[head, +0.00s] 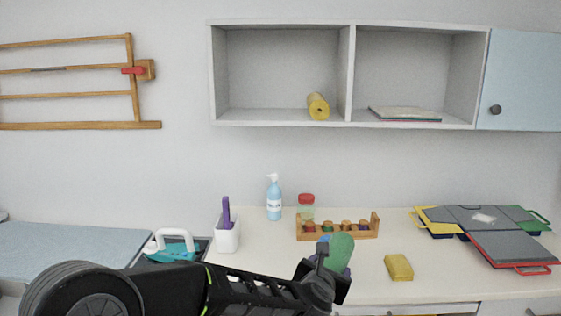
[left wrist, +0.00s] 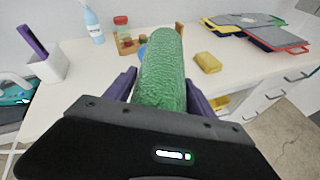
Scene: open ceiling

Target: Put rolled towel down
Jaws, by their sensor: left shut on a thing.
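A green rolled towel (head: 341,252) is held in my left gripper (head: 325,270), above the front part of the white counter (head: 365,284) in the head view. In the left wrist view the green rolled towel (left wrist: 163,70) stands out lengthwise between the two purple fingers of my left gripper (left wrist: 160,95), which is shut on it. The gripper hides the towel's lower end. A yellow rolled towel (head: 318,106) lies in the left compartment of the open wall shelf (head: 280,121). My right gripper is not in view.
A yellow sponge (head: 398,267) lies on the counter right of the gripper. A wooden rack with jars (head: 337,232), a blue soap bottle (head: 274,199) and a white cup (head: 227,238) stand behind it. Folded boards (head: 490,235) lie at the right.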

